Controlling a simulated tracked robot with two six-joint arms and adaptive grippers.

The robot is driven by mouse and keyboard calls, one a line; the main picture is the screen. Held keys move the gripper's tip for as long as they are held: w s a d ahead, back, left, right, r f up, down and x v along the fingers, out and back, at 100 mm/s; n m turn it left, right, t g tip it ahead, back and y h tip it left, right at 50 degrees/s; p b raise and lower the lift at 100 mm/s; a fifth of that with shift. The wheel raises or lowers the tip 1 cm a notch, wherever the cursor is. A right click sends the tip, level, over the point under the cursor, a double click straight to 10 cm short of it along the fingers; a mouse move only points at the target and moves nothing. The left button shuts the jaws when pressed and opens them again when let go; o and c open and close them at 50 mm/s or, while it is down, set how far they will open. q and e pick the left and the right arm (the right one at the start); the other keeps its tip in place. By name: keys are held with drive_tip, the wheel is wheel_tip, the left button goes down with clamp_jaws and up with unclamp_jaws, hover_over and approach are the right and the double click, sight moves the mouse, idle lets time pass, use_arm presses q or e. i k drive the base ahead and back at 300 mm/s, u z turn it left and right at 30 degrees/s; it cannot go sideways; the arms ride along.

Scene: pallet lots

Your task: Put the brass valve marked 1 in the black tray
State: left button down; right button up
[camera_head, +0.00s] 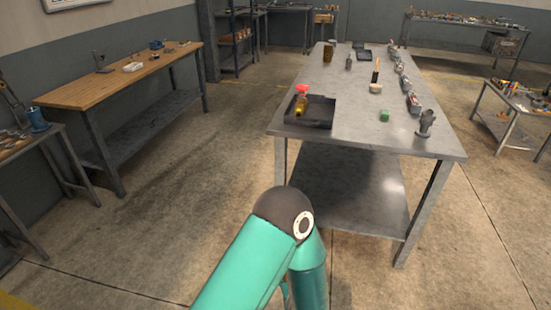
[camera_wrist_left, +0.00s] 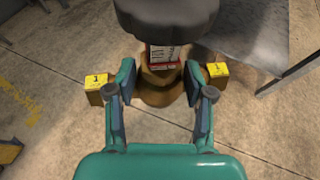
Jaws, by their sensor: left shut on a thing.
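In the left wrist view my left gripper (camera_wrist_left: 160,105) is shut on a brass valve (camera_wrist_left: 160,88). The valve has a dark round top, a red and white label and yellow faces marked 1 on both sides. Bare floor shows behind it, so it is held in the air. In the head view the black tray (camera_head: 322,111) sits on the near left corner of the metal table. A yellowish thing with a red top (camera_head: 301,101) stands in the tray's left part. Neither gripper shows in the head view, where a teal arm of mine fills the bottom middle.
The metal table (camera_head: 350,142) also holds a green block (camera_head: 384,116), a grey fitting (camera_head: 426,122) and several items along its right edge. A wooden bench (camera_head: 120,75) stands at the left. Open floor lies between bench and table.

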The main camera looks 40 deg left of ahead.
sight(321, 115)
drive_tip(key=u, duration=0.45)
drive_tip(key=i, duration=0.7)
drive_tip(key=u, duration=0.5)
drive_tip(key=i, duration=1.1)
drive_tip(key=z, duration=0.6)
